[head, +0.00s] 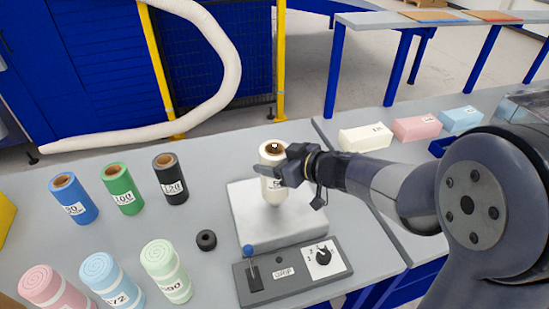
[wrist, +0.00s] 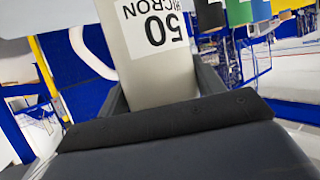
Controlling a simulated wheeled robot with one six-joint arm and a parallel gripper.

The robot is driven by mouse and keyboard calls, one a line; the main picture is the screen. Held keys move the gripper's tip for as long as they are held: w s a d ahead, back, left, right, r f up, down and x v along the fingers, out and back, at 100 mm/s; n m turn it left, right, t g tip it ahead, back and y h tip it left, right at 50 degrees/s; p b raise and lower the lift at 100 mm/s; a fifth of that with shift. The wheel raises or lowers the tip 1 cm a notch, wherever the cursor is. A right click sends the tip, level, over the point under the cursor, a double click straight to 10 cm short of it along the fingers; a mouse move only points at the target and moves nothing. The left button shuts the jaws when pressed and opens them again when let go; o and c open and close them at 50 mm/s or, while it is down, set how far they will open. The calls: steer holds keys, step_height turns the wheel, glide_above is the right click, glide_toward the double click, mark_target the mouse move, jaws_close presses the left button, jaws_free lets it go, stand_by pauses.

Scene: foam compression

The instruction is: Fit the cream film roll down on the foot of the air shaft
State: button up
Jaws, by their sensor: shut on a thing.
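The cream film roll (head: 273,193) stands upright over the pale grey machine block (head: 240,203), and its printed label shows "50 MICRON" in the wrist view (wrist: 155,45). My gripper (head: 274,172) is shut on the roll's upper part from the right side. In the wrist view the roll stands between the two dark fingers. A small dark tip shows inside the roll's brown core at the top; it looks like the air shaft's end. The rest of the shaft and its foot are hidden by the roll. I cannot tell whether the roll's lower end touches the foot.
A control panel (head: 293,272) with a blue-knobbed lever (head: 248,251) and a dial sits in front of the block. A black ring (head: 206,240) lies left. Blue (head: 75,205), green (head: 122,190) and black (head: 171,181) rolls stand farther left, with several foam rolls in front.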

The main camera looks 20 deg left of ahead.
steer(key=shift+f+b, duration=0.55)
steer(key=shift+f, duration=0.8)
steer(key=shift+f+b, duration=0.3)
steer(key=shift+f, duration=0.05)
steer(key=o, duration=1.3)
steer(key=shift+f, duration=0.1)
steer(key=s+d+r+p, duration=0.2)
steer(key=d+r+p, duration=0.4)
steer(key=p, duration=0.1)
steer(key=shift+s, duration=0.35)
steer(key=shift+a+f, duration=0.1)
steer(key=shift+f, duration=0.1)
